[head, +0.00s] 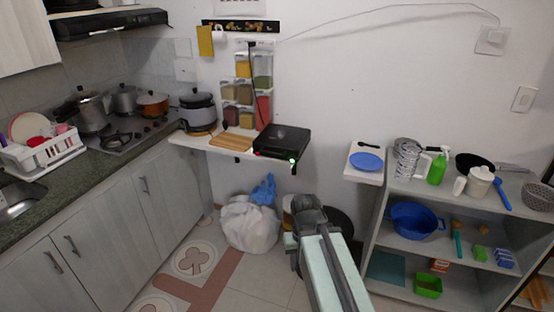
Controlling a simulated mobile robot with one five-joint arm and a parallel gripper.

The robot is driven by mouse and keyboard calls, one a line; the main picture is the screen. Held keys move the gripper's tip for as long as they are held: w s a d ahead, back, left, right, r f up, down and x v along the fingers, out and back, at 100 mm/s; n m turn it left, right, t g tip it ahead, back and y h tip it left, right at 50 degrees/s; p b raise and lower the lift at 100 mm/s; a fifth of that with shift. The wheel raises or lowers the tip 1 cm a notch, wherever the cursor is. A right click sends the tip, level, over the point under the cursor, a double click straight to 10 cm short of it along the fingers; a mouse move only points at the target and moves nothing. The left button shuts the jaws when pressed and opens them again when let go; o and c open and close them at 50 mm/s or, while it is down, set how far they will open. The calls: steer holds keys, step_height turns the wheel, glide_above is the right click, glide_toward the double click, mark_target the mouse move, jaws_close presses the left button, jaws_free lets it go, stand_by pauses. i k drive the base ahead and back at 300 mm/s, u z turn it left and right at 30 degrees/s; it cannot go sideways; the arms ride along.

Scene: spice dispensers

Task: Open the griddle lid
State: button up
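The griddle (283,141) is a flat black appliance on a white wall shelf, right of the wooden board. Its lid looks down and shut. A bright green spot shows at its front right corner and a small red spot at its front left. My arm reaches up from the bottom of the head view. My gripper (309,205) is at its far end, below and in front of the shelf, apart from the griddle. The arm's dark end part hides the fingers, so their opening is not clear.
A wooden board (232,143) and a rice cooker (198,110) stand left of the griddle. Spice dispensers (243,92) hang on the wall behind. A white bag (249,226) lies on the floor below. A shelf unit (470,199) stands at the right. Floor at lower left is clear.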

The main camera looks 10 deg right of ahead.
mark_target(295, 138)
steer(key=u, duration=0.4)
steer(key=i, duration=1.05)
steer(key=u, duration=0.45)
steer(key=i, duration=0.6)
steer(key=u, duration=0.15)
